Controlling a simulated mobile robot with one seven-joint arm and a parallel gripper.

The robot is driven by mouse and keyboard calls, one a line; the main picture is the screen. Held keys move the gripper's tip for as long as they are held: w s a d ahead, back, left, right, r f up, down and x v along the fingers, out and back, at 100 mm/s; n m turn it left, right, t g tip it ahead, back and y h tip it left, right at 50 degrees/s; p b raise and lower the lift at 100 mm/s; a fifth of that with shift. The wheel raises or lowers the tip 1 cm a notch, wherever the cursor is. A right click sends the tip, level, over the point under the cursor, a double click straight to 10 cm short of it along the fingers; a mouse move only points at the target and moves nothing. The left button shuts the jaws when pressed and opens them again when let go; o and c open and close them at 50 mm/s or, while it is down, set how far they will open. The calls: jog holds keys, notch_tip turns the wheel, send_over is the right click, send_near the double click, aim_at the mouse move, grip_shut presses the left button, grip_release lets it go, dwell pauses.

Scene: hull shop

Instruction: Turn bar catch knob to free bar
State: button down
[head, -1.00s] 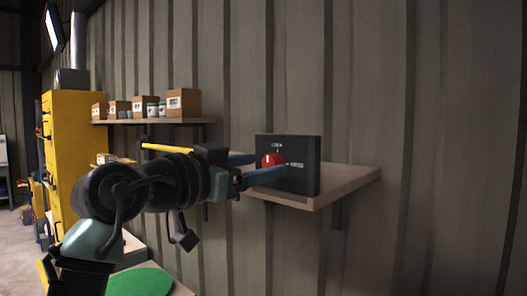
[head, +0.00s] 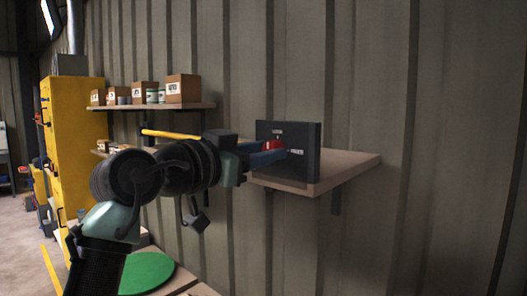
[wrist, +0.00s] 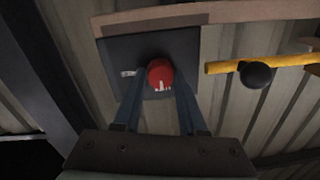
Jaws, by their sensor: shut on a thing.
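The red catch knob (head: 272,145) sits on the face of a dark panel box (head: 302,169) that stands on a wooden wall shelf. My gripper (head: 268,155) is shut on the red knob, with a blue finger on either side of it. In the wrist view the knob (wrist: 160,74) lies between the two fingertips, in front of the dark plate (wrist: 122,52). A yellow bar (head: 175,135) shows behind my arm to the left; in the wrist view the bar (wrist: 226,67) lies to the right of the panel, near a black ball (wrist: 257,75).
The wooden shelf (head: 352,164) extends right of the panel. An upper shelf (head: 190,107) holds several cartons. A yellow cabinet (head: 78,140) stands at the left. A green round disc (head: 148,273) lies below my arm. The wall right of the shelf is bare.

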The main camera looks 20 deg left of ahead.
jog(key=shift+f+m+b, duration=0.1)
jog(key=shift+m+b, duration=0.3)
jog(key=shift+b, duration=0.05)
jog(key=m+b, duration=0.7)
jog(key=m, duration=1)
jog(key=shift+h, duration=0.3)
jog(key=shift+m, duration=0.4)
jog(key=shift+c, duration=2.3)
grip_release()
